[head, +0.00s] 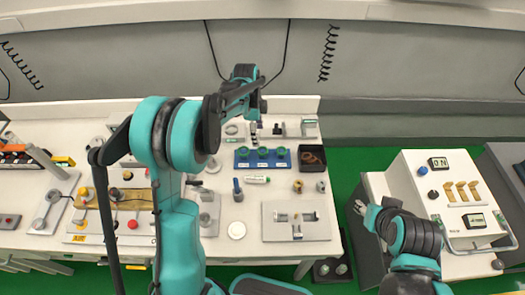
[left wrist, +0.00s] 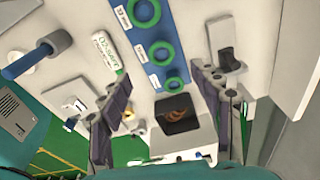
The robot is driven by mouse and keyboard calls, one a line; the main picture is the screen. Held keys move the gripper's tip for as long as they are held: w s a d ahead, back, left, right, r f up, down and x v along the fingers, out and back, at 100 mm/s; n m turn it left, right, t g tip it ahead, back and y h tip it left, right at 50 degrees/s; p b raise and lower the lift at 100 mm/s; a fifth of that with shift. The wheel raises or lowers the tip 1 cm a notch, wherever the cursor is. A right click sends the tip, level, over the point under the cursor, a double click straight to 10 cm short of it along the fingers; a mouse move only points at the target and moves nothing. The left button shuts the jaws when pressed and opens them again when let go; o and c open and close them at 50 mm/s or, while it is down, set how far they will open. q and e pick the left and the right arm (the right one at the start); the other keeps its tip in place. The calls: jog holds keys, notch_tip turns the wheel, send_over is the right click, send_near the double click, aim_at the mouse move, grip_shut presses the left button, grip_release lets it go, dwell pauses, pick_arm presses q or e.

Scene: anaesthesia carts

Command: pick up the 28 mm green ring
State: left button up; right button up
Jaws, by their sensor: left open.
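A blue board (head: 252,164) on the white table carries three green rings in a row. In the left wrist view the rings shrink from the large one (left wrist: 143,13) to the middle one (left wrist: 162,54) to the small one (left wrist: 172,84). The large ring's label looks like 32 mm; the middle ring, likely the 28 mm green ring (head: 262,152), has a label too small to read surely. My left gripper (head: 253,136) is open and empty above the board's back edge. Its fingers (left wrist: 160,78) show either side of the board. My right gripper (head: 361,208) is at the right, its jaws unclear.
A black tray with brown rings (head: 312,157) is right of the board. A grey plate with fittings (head: 297,221) is nearer. A white cart with displays (head: 425,190) stands right.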

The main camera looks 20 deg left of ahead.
aim_at(263, 151)
pick_arm(q)
jog(key=shift+w+f, duration=0.25)
jog(key=shift+f, duration=0.5)
jog(key=f, duration=0.2)
jog(key=d+f+b, duration=0.1)
jog(key=f, duration=0.2)
jog(key=f+b, duration=0.1)
jog(key=f, duration=0.1)
jog(key=shift+d+f, duration=0.15)
jog(key=shift+c, duration=0.3)
jog(key=c, duration=0.8)
